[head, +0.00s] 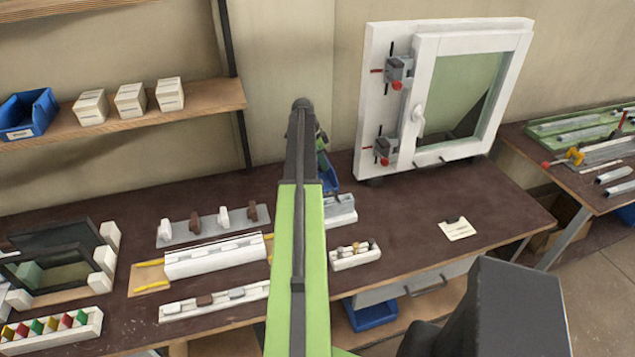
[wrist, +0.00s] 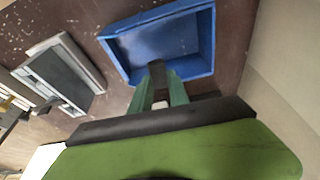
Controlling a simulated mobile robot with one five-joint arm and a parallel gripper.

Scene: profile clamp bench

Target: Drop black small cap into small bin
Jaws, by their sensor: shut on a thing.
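My gripper (wrist: 158,88) shows in the wrist view with its two green fingers close together. They are shut on a small dark piece, the black small cap (wrist: 157,70). The cap is seen against the near side of the blue small bin (wrist: 118,52), which is open and looks empty inside. I cannot tell the cap's exact height over the bin. In the head view the bin (head: 329,173) is partly hidden behind my arm, near the wall side of the bench. The fingertips and the cap are hidden there.
A grey-white block (wrist: 85,75) stands left of the bin in the wrist view. In the head view a white window frame (head: 375,100) with clamps stands to the right. A white tray (head: 352,260) of small parts sits nearer. The bench's right part is mostly clear.

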